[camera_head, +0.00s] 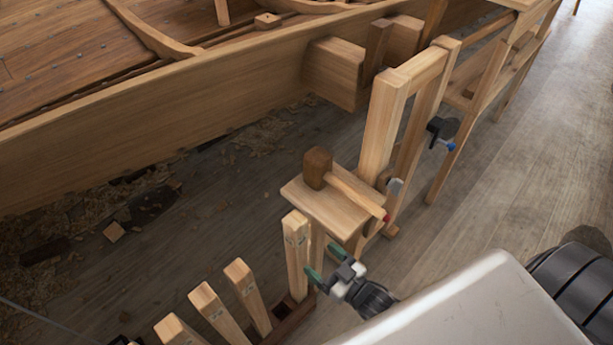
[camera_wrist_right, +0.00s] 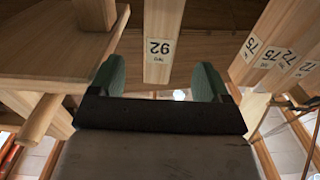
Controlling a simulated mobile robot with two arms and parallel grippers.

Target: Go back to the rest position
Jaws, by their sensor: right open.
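My right gripper (camera_head: 322,263) is in the lower middle of the head view, its two green fingertips apart. It is beside an upright wooden piece (camera_head: 295,250) standing in a dark rack (camera_head: 293,318). In the right wrist view the open fingertips (camera_wrist_right: 161,80) frame a wooden piece labelled 92 (camera_wrist_right: 158,45), which shows beyond and between them. Nothing is held; I cannot tell whether the fingers touch the piece. My left gripper is not in view.
A small wooden shelf (camera_head: 328,214) carries a mallet (camera_head: 318,168) close above my right gripper. A wooden frame (camera_head: 378,125) with a clamp (camera_head: 440,130) stands behind it. Several more labelled pieces (camera_head: 215,312) lean at the lower left. The hull (camera_head: 170,115) fills the upper left; floor is open at right.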

